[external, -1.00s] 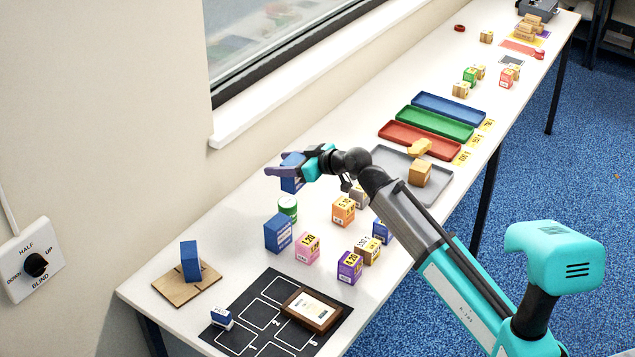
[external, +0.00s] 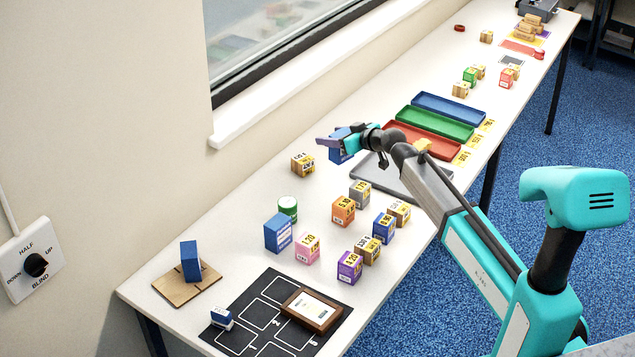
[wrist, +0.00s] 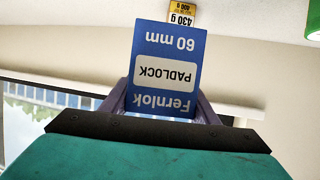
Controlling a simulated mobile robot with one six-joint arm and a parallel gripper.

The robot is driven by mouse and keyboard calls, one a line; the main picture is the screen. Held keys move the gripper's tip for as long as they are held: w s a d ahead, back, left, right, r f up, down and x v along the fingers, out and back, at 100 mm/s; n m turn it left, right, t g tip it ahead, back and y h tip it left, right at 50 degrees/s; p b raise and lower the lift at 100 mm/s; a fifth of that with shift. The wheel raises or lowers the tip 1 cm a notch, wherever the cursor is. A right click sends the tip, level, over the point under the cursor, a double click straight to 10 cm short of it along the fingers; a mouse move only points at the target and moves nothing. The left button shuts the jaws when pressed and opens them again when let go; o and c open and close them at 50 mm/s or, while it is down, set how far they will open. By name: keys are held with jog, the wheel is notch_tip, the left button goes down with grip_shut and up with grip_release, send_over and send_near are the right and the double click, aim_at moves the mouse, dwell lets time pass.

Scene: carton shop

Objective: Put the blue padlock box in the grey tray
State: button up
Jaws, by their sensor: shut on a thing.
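The blue padlock box (external: 341,152) is in my gripper (external: 329,144), held above the table just left of the grey tray. In the wrist view the box (wrist: 165,68) shows its label upside down, reading Fernlok, PADLOCK, 60 mm. My fingers (wrist: 162,104) are shut on its two sides. The grey tray (external: 372,178) lies behind the row of small boxes. Its left part is bare, and my arm hides much of the rest.
Red (external: 410,143), green (external: 436,122) and blue (external: 449,107) trays lie beyond the grey one. Several small boxes, a green tin (external: 288,206) and another blue box (external: 278,233) stand nearer. A kraft box (external: 303,164) stands to the left of my gripper.

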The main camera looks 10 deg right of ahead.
jog(key=w+d+m+h+p, duration=0.1)
jog(key=w+d+p, duration=0.1)
jog(key=d, duration=0.5)
jog(key=w+d+m+t+h+p, duration=0.1)
jog(key=w+d+p, duration=0.1)
jog(key=d+p, duration=0.3)
jog(key=d, duration=0.3)
jog(key=shift+d+f, duration=0.15)
jog(key=shift+d, duration=0.1)
jog(key=p, duration=0.2)
send_over(377, 168)
notch_tip(377, 168, down, 6)
jog(key=shift+w+f, duration=0.15)
jog(key=shift+f, duration=1.9)
jog(key=shift+f, duration=0.15)
